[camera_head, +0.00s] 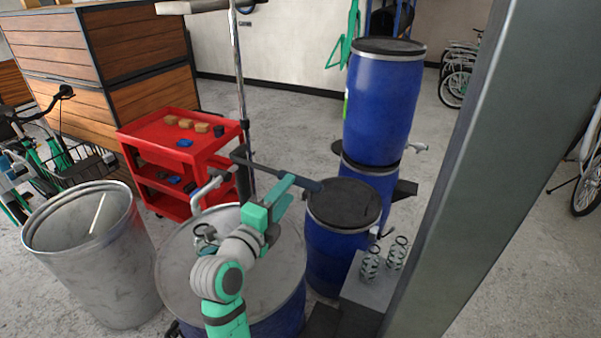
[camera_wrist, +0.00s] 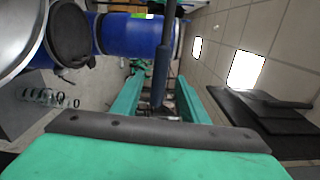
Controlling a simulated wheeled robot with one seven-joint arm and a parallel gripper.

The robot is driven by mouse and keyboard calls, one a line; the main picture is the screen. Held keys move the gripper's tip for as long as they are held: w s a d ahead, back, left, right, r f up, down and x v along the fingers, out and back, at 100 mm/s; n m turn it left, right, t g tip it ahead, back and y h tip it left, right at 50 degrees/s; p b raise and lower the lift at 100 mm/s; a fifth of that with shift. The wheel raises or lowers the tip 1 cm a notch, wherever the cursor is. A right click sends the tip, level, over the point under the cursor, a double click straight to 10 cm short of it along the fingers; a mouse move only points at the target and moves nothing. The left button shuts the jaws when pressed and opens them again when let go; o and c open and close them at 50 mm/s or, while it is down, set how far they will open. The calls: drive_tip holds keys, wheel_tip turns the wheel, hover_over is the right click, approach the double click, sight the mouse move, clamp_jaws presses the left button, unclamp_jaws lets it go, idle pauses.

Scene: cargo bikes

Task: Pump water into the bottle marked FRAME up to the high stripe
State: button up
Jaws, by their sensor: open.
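My gripper (camera_head: 284,192) is open over the large drum at the front. It also shows in the wrist view (camera_wrist: 158,78), with its two green fingers spread. The pump has a dark lever (camera_head: 268,169) with a thick grip (camera_head: 312,186) at its end. In the wrist view the grip (camera_wrist: 159,90) appears between the open fingers; I cannot tell if they touch it. The pump's silver spout (camera_head: 208,188) bends down over the drum lid. A small object with a ring (camera_head: 205,236) is below it, partly hidden by my arm. I can read no FRAME mark or stripe.
Two coil-like objects (camera_head: 370,264) (camera_head: 397,252) stand on a grey block at right. Blue drums (camera_head: 384,100) are stacked behind the lever. A metal bin (camera_head: 85,255) and red cart (camera_head: 150,130) are at left. A thick grey post (camera_head: 475,150) blocks the right side.

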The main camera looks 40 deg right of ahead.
drive_tip(key=x, duration=1)
clamp_jaws()
